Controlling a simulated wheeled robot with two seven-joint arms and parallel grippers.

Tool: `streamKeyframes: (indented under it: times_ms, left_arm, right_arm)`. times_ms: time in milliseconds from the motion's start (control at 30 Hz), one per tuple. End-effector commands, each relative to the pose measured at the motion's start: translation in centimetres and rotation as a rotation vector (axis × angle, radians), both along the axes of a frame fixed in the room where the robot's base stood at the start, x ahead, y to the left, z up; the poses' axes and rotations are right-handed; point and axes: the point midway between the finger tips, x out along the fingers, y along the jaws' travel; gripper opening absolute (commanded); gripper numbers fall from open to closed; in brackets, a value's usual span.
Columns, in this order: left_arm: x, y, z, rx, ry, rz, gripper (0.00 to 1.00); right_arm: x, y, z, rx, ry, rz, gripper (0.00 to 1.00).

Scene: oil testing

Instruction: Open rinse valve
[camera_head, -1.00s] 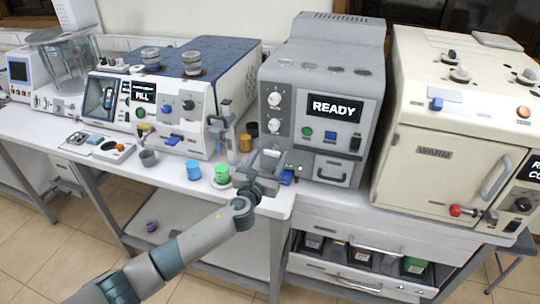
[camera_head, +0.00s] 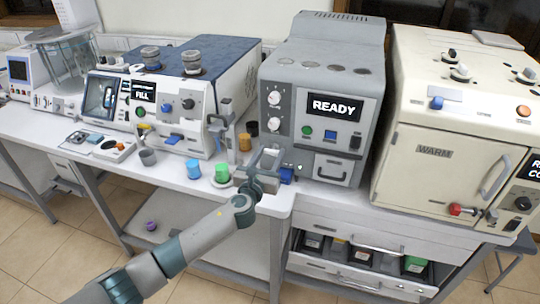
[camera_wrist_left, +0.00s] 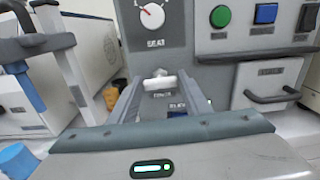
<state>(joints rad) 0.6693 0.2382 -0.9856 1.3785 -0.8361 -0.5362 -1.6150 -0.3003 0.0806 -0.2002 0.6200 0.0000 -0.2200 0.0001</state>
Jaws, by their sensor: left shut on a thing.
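The grey machine (camera_head: 322,85) with the READY screen stands behind my left gripper (camera_head: 268,154). In the left wrist view, a small white valve handle (camera_wrist_left: 160,80) sticks out of its front, below a white dial (camera_wrist_left: 152,15) marked SEAT. The small labels below the handle are too blurred to read surely. My left gripper (camera_wrist_left: 160,86) is shut on this handle, with one finger on each side of it. In the head view the handle is hidden by the gripper. My right gripper is not in view.
A green cup (camera_head: 222,171) and a blue cup (camera_head: 193,168) stand just left of my gripper on the white bench. A blue part (camera_head: 287,175) sits to its right. A grey stand (camera_head: 220,128) rises to its left. The cream WARM oven (camera_head: 450,120) is further right.

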Motion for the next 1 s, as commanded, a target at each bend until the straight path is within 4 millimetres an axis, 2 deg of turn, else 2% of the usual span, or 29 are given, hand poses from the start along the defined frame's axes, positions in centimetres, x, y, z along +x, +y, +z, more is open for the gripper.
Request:
streamKeyframes:
  times_ms: [367, 1000]
  left_arm:
    - [0.0, 0.1, -0.2, -0.195, 0.064, 0.002, 0.21]
    - [0.1, 0.3, -0.3, -0.761, 0.249, 0.002, 0.21]
  right_arm:
    - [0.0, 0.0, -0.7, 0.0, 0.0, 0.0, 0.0]
    - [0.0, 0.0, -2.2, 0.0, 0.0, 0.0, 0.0]
